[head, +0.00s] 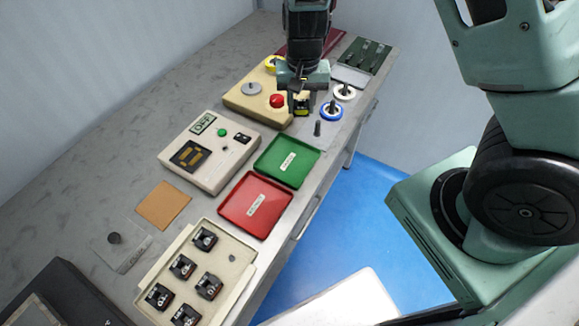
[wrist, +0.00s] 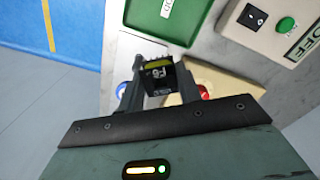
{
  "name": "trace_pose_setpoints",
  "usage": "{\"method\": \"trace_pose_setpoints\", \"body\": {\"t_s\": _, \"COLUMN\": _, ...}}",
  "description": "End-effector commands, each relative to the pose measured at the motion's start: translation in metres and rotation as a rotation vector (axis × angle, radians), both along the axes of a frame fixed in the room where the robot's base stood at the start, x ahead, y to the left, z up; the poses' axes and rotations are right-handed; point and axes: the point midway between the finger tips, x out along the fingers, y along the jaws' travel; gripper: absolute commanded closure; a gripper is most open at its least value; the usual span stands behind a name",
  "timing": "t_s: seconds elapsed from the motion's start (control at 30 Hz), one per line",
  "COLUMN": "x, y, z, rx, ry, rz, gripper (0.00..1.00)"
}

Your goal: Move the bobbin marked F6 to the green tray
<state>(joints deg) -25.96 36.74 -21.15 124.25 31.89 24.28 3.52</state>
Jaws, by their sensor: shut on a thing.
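The bobbin marked F6 (wrist: 156,77) is black with a yellow-green band and a white F6 label in the wrist view. My gripper (wrist: 160,85) is shut on it, with one finger on each side. In the head view my gripper (head: 302,103) holds the bobbin near the red button, above the far part of the bench. The bobbin is partly hidden there. The green tray (head: 287,160) lies nearer along the bench, and it looks empty apart from a white label. Its edge also shows at the top of the wrist view (wrist: 150,20).
A red tray (head: 256,206) lies beside the green one. A control box (head: 208,150) with a display stands left of the trays. A beige unit (head: 243,103) with a red button (head: 277,101) is by my gripper. White and blue spools (head: 331,110) sit to the right.

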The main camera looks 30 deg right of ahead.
Motion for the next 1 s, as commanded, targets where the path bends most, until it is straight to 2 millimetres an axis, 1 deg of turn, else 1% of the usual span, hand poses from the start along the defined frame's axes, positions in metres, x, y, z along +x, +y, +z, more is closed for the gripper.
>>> {"method": "trace_pose_setpoints", "body": {"t_s": 0.03, "x": -0.006, "y": 0.012, "z": -0.004, "rx": 0.002, "ry": -0.002, "rz": -0.066, "gripper": 0.92}}
{"method": "trace_pose_setpoints", "body": {"t_s": 0.2, "x": -0.027, "y": 0.04, "z": -0.002, "rx": 0.001, "ry": -0.001, "rz": -0.307, "gripper": 0.92}}
{"method": "trace_pose_setpoints", "body": {"t_s": 0.4, "x": -0.043, "y": 0.058, "z": 0.0, "rx": 0.0, "ry": -0.002, "rz": -0.494, "gripper": 0.92}}
{"method": "trace_pose_setpoints", "body": {"t_s": 0.5, "x": -0.047, "y": 0.062, "z": 0.0, "rx": -0.001, "ry": 0.0, "rz": -0.539, "gripper": 0.92}}
{"method": "trace_pose_setpoints", "body": {"t_s": 0.57, "x": -0.049, "y": 0.062, "z": -0.006, "rx": -0.002, "ry": 0.001, "rz": -0.553, "gripper": 0.92}}
{"method": "trace_pose_setpoints", "body": {"t_s": 0.8, "x": -0.049, "y": 0.061, "z": -0.048, "rx": -0.004, "ry": 0.003, "rz": -0.562, "gripper": 0.92}}
{"method": "trace_pose_setpoints", "body": {"t_s": 0.9, "x": -0.048, "y": 0.062, "z": -0.058, "rx": -0.002, "ry": 0.001, "rz": -0.559, "gripper": 0.92}}
{"method": "trace_pose_setpoints", "body": {"t_s": 1.0, "x": -0.048, "y": 0.062, "z": -0.064, "rx": -0.002, "ry": 0.0, "rz": -0.558, "gripper": 0.92}}
